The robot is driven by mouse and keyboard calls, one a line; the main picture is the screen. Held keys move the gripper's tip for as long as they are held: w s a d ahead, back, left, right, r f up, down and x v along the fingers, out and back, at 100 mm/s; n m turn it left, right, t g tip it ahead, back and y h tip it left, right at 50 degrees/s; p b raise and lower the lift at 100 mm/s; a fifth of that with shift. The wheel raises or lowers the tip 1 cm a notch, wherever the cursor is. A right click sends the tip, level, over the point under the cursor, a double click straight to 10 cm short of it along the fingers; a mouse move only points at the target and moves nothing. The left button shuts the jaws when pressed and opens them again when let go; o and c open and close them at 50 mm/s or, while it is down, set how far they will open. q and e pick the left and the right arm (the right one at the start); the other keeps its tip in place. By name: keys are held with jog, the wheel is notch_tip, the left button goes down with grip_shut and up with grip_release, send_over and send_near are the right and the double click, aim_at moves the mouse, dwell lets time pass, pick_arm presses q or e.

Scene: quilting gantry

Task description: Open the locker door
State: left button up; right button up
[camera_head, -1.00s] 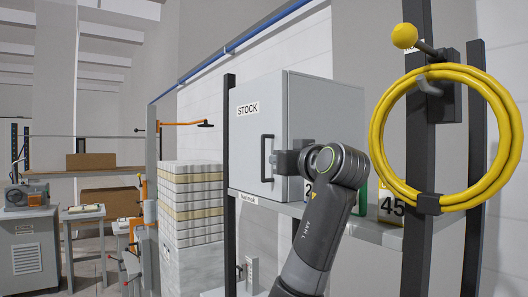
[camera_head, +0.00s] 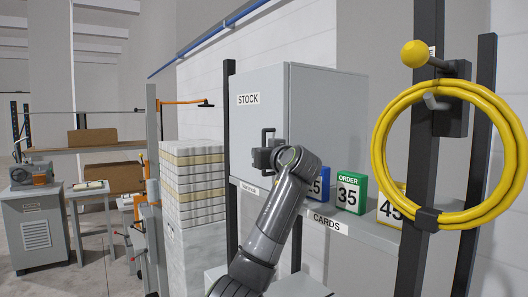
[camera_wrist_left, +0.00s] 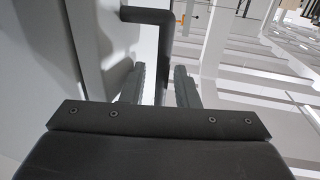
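The grey locker (camera_head: 328,115) labelled STOCK stands on a shelf in the head view, with its door (camera_head: 250,118) looking shut. A dark bar handle (camera_head: 267,136) sticks out from the door; it also shows in the left wrist view (camera_wrist_left: 148,15). My left gripper (camera_head: 264,157) is at the handle in the head view, hiding its lower part. In the left wrist view the fingers of my left gripper (camera_wrist_left: 159,88) are apart, with the handle's bar between them and a gap visible at the left finger. My right gripper is in neither view.
Blue, green (camera_head: 350,192) and yellow number cards stand on the shelf (camera_head: 340,226) right of my arm. A yellow hose coil (camera_head: 390,150) hangs on a dark post at the right. Stacked white material (camera_head: 195,200) stands left of the locker.

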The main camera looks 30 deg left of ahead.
pick_arm(q)
grip_shut()
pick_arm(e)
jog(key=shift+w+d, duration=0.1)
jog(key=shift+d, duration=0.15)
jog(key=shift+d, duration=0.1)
